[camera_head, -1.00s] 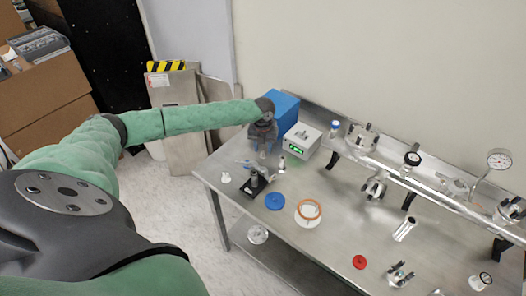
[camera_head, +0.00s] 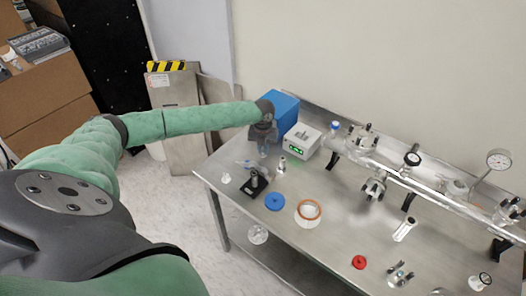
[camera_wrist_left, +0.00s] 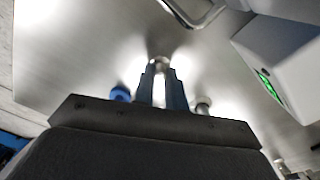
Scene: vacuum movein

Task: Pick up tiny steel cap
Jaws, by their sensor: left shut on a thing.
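My left gripper (camera_head: 264,151) is over the far left part of the steel table, in front of the blue box. In the left wrist view its two fingers (camera_wrist_left: 160,66) are close together. A small pale metallic piece, seemingly the tiny steel cap (camera_wrist_left: 159,60), shows at their tips, partly hidden by them. In the head view I cannot make out the cap at the gripper. My right gripper is not in view.
The steel table (camera_head: 335,220) holds a blue box (camera_head: 283,108), a grey box with a green display (camera_head: 301,141), a black stand (camera_head: 253,187), a blue disc (camera_head: 274,201), an orange-rimmed ring (camera_head: 308,213) and a red piece (camera_head: 359,262). A pipe rail runs along the back right.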

